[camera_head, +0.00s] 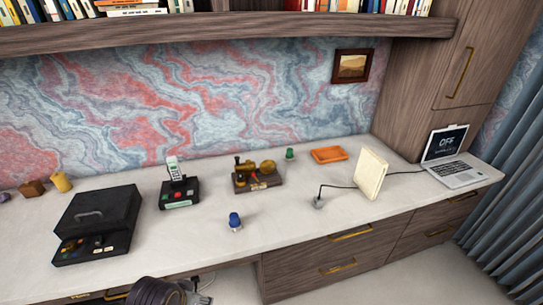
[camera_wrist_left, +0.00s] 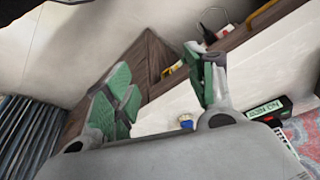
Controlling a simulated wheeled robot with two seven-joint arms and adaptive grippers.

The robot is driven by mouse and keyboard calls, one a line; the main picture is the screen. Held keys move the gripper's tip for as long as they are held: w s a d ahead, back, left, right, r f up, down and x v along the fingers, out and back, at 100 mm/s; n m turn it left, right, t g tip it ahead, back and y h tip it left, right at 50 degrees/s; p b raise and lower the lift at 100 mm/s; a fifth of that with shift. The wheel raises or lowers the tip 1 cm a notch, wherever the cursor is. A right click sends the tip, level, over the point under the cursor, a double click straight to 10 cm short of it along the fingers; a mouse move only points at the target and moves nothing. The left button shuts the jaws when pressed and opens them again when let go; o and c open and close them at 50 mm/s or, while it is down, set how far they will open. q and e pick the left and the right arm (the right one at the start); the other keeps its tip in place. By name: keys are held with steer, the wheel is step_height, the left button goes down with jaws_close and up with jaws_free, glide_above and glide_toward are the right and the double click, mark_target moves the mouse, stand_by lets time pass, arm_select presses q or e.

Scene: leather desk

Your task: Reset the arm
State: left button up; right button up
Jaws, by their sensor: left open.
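My left gripper (camera_wrist_left: 160,92) shows in the left wrist view with its green-padded fingers spread wide apart and nothing between them. In the head view, a dark rounded part of my left arm shows at the bottom edge, in front of the desk (camera_head: 290,215), with only a small grey part beside it. The fingers cannot be made out there. A small blue-topped object (camera_head: 235,221) stands on the desk beyond the arm. It also shows in the left wrist view (camera_wrist_left: 186,122), beyond the fingers. My right gripper is in neither view.
A black box (camera_head: 98,212), a black device with buttons (camera_head: 179,192) and a brass model (camera_head: 257,175) stand along the desk. An orange item (camera_head: 328,155), an upright cream book (camera_head: 370,173) and a laptop (camera_head: 455,170) are at right. The desk's front middle is mostly clear.

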arm_select(q)
steer(key=s+a+f+g, duration=0.1)
steer(key=s+f, duration=0.1)
steer(key=f, duration=1.5)
steer(key=s+f, duration=0.2)
steer(key=f, duration=1.5)
steer(key=s+a+f, duration=0.2)
steer(key=s+f, duration=0.7)
steer(key=s, duration=0.2)
steer(key=s+a+f+g, duration=0.1)
steer(key=s+a+f, duration=0.1)
steer(key=s+f, duration=0.8)
steer(key=shift+s+a+g+y, duration=0.2)
steer(key=shift+s+g+y, duration=0.1)
steer(key=shift+s, duration=0.15)
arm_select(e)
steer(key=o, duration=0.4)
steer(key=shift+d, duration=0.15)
